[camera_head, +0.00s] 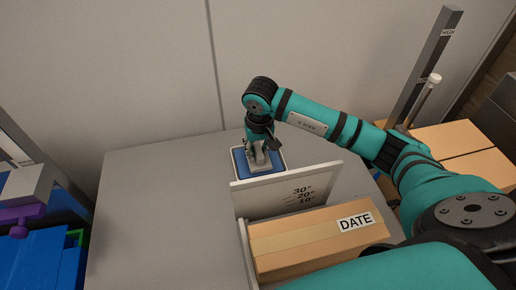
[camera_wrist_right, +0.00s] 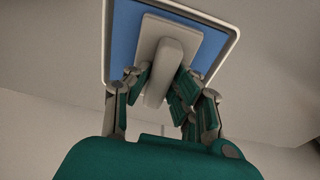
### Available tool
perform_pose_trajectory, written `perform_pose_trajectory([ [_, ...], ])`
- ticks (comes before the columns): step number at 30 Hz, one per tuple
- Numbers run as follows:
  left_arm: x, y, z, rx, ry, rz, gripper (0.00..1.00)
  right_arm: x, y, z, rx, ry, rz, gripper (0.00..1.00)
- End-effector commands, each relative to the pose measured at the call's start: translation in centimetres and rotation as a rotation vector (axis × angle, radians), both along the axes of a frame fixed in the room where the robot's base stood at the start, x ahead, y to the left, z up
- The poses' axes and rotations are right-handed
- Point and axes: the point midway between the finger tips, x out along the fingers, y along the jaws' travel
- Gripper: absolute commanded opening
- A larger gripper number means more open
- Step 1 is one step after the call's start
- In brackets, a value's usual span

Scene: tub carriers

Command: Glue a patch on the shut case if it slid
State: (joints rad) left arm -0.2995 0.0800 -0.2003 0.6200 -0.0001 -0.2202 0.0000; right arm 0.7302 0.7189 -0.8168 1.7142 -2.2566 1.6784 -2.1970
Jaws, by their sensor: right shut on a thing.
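My right gripper (camera_head: 262,152) reaches down behind the marked board. In the right wrist view its fingers (camera_wrist_right: 158,88) are closed around the upright grip of a pale grey block-like tool (camera_wrist_right: 178,48). The tool's flat base is over a blue pad (camera_wrist_right: 208,50) with a white rim; I cannot tell whether it touches. The pad also shows in the head view (camera_head: 240,163) on the grey surface. A shut cardboard case (camera_head: 300,243) with a tape strip and a "DATE" label lies in front of the board. My left gripper is not in view.
The pale board (camera_head: 255,197) marked 30°, 20° and 10° stands between pad and case. More cardboard boxes (camera_head: 455,140) and a grey post (camera_head: 425,65) are at right. Blue bins (camera_head: 35,258) and a purple part (camera_head: 20,214) are at left. The grey surface's left side (camera_head: 160,220) is clear.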

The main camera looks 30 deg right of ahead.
Motion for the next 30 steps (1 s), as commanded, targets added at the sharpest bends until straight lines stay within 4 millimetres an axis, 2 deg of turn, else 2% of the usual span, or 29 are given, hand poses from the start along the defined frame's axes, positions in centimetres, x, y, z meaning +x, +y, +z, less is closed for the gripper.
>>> perform_pose_trajectory([
  [4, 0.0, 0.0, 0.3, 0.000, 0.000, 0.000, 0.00, -0.1, 0.0, 0.3, -0.001, 0.003, 0.001, 0.00],
  [24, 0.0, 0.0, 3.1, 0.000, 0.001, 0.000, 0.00, 0.0, 0.0, 5.9, -0.001, 0.001, 0.001, 0.00],
  [30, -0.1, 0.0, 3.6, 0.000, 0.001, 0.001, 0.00, 0.0, 0.0, 6.9, -0.001, 0.001, 0.001, 0.00],
])
